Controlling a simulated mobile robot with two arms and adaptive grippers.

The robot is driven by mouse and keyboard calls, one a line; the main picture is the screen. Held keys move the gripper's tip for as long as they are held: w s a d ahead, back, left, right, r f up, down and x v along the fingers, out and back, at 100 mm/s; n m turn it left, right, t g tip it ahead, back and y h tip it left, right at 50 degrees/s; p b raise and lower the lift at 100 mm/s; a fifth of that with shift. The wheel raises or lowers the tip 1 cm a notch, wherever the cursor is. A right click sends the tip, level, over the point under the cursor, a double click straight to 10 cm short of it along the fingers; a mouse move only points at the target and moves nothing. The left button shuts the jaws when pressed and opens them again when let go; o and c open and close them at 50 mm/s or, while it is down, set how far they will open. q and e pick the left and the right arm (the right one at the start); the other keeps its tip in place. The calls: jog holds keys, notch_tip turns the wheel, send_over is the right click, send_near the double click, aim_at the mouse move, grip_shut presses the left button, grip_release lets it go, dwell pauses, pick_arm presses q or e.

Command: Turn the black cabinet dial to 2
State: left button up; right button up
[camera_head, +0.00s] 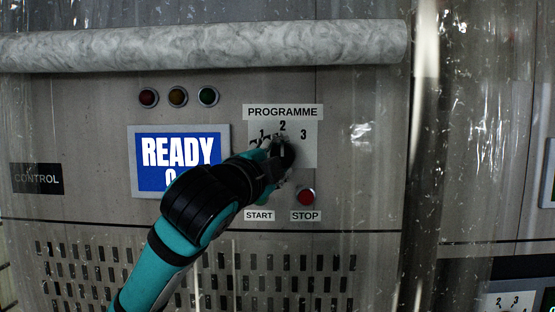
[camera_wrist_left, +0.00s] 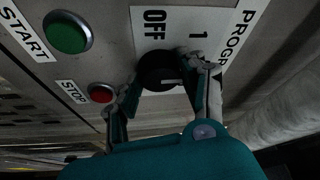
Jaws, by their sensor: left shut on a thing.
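The black dial (camera_head: 289,152) is on a white plate (camera_head: 309,150) marked 1, 2 and 3, under the word PROGRAMME. Its white pointer line stands about upright, toward the 2. In the left wrist view the dial (camera_wrist_left: 158,70) shows between my fingers, near OFF and 1, and its white mark points right, toward the PROGRAMME side. My left gripper (camera_head: 274,165) is at the dial, shut on it; the fingers also show in the left wrist view (camera_wrist_left: 165,95). The gripper hides part of the dial and OFF. My right gripper is not in view.
A red STOP button (camera_head: 306,195) is close below right of the dial. The green START button (camera_wrist_left: 67,33) is hidden by my arm in the head view. A READY screen (camera_head: 180,160) and lamps (camera_head: 178,97) are to the left. Clear plastic curtains (camera_head: 424,150) hang at the right.

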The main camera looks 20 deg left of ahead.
pick_arm(q)
jog(key=o, duration=1.2)
jog(key=shift+c, duration=0.2)
jog(key=s+a+f, duration=0.1)
jog(key=s, duration=1.1)
jog(key=shift+f, duration=0.2)
